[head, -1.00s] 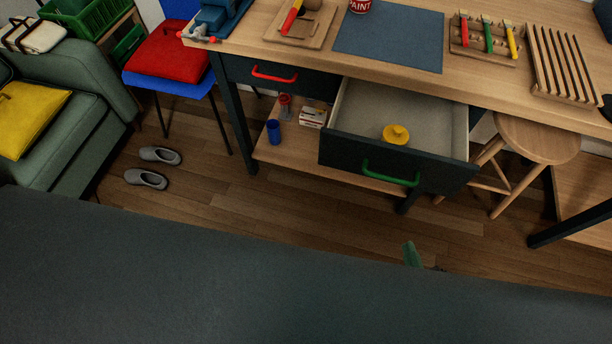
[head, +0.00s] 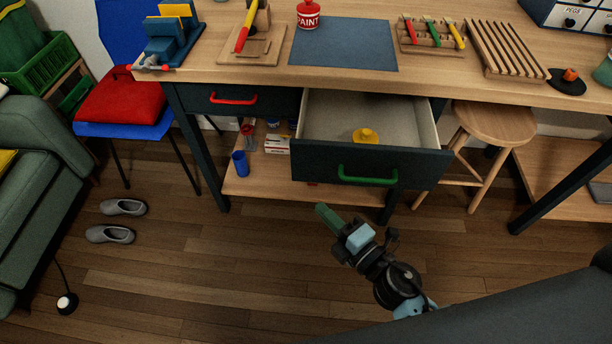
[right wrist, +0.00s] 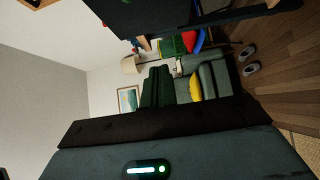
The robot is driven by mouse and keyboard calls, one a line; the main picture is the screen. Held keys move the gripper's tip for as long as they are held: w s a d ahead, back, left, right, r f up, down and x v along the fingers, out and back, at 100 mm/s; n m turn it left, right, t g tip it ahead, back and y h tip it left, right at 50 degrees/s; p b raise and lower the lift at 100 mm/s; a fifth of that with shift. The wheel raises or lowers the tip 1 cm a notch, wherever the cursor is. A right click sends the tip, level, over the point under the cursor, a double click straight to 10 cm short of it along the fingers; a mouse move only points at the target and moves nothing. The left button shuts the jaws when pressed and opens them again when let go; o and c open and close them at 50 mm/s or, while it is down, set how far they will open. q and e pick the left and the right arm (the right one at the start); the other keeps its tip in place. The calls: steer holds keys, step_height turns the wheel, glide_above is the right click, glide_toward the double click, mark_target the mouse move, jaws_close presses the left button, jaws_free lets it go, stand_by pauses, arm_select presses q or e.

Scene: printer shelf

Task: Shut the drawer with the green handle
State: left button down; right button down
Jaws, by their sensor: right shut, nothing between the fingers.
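The drawer with the green handle stands open under the workbench, its dark front (head: 320,165) pulled out toward me. Its green handle (head: 368,177) is on that front. A yellow knobbed object (head: 366,136) sits inside the drawer. My right gripper (head: 326,214) is below and in front of the drawer front, apart from it, pointing up and to the left. Its green fingers are shut with nothing between them. My left gripper is in neither current view. The right wrist view shows neither the drawer's handle nor the fingers clearly.
A shut drawer with a red handle (head: 233,99) is to the left. The workbench top (head: 270,75) holds tools and a paint can (head: 309,15). A wooden stool (head: 495,122) stands to the right. Grey slippers (head: 112,234) lie on the floor; the floor before the bench is clear.

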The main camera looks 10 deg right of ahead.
mark_target(295, 166)
steer(key=w, duration=0.3)
steer(key=w+a, duration=0.1)
steer(key=w, duration=0.2)
steer(key=w+a, duration=0.1)
steer(key=w, duration=0.3)
steer(key=shift+a, duration=0.15)
arm_select(q)
steer(key=shift+s+f, duration=0.15)
steer(key=shift+s, duration=0.3)
steer(key=shift+w, duration=0.15)
